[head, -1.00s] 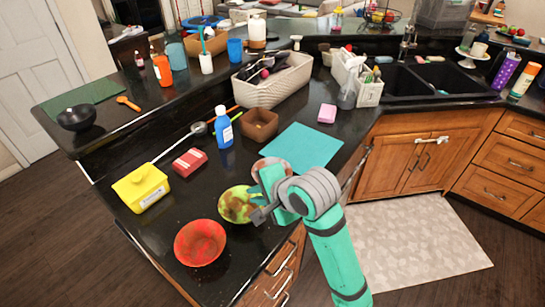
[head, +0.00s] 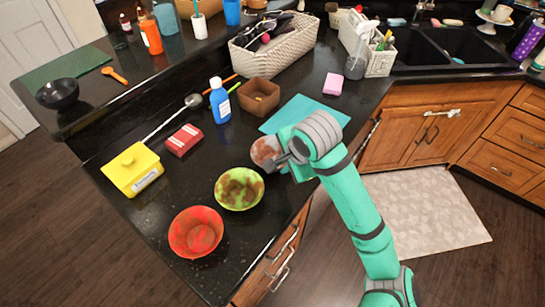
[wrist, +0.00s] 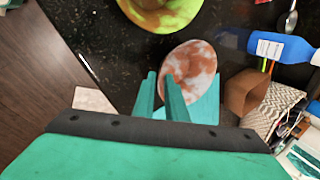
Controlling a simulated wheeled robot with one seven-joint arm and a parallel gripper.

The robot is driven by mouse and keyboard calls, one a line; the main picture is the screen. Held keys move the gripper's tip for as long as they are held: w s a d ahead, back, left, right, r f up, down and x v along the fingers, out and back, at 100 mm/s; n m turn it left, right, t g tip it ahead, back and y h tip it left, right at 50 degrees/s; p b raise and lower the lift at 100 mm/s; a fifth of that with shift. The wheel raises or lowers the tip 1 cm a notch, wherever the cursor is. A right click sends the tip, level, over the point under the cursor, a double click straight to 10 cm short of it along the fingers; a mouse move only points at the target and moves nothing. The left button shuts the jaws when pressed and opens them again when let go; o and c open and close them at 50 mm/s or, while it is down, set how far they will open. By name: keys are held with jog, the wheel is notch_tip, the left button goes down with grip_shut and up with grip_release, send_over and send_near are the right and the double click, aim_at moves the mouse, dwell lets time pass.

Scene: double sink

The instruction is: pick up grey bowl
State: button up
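The grey bowl (head: 265,150), with reddish-brown stains, is on the counter between the green bowl and the blue mat in the head view. My gripper (head: 287,158) is at its right side and covers part of it there. In the wrist view, my gripper (wrist: 160,80) has its two fingers close together, with the left edge of the grey bowl (wrist: 196,62) between them. One finger is outside the bowl and the other overlaps its inside. The fingers look shut on the rim, though the contact is partly hidden. I cannot tell whether the bowl is off the counter.
A stained green bowl (head: 239,189) and a red bowl (head: 196,232) stand closer to the counter's front edge.

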aim_at(281, 167)
jog(key=x, duration=0.5)
jog(key=shift+w+a, duration=0.1)
jog(key=shift+w, duration=0.05)
jog(key=shift+r, duration=0.1)
grip_shut()
